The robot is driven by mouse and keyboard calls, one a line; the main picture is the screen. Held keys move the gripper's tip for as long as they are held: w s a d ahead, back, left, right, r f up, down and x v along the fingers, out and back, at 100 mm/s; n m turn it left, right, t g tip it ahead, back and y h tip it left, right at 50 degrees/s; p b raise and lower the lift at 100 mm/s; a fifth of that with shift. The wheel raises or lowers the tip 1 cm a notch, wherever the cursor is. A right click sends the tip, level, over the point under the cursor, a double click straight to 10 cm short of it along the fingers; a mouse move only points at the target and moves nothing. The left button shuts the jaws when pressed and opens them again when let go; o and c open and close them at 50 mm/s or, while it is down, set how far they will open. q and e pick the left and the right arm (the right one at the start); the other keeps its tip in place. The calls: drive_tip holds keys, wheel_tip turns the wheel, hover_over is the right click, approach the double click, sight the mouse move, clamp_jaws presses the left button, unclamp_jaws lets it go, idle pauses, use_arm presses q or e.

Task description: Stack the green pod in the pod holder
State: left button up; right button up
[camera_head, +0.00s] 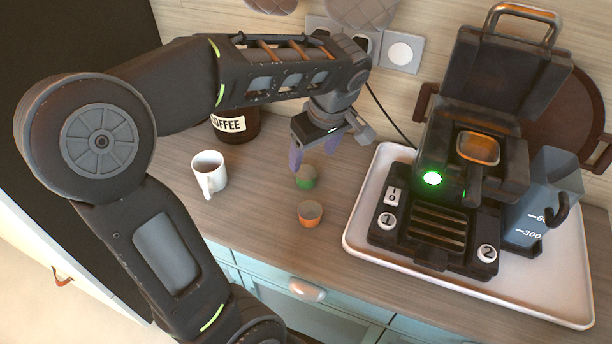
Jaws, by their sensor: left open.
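A small green pod (306,178) sits on the wooden counter, left of the machine. My left gripper (314,158) is just above and behind it, pointing down with its purple fingers apart and nothing seen between them. I cannot tell whether a finger touches the pod. An orange pod (310,214) sits on the counter in front of the green one, apart from it. No separate pod holder is clear to me; the black machine (440,215) has an orange-rimmed opening (478,148) below its raised lid. My right gripper is not in view.
The machine stands on a white tray (362,233) with a measuring jug (530,220) to its right. A white mug (208,174) is left of the pods, and a dark coffee jar (232,126) stands behind it.

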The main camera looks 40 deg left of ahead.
sight(306, 173)
use_arm(q)
drive_tip(key=shift+x, duration=1.15)
drive_tip(key=shift+p+x, duration=0.55)
drive_tip(key=shift+x, duration=2.1)
drive_tip(key=shift+s, duration=0.15)
clamp_jaws()
wheel_tip(306, 173, up, 10)
drive_tip(key=shift+b, duration=0.3)
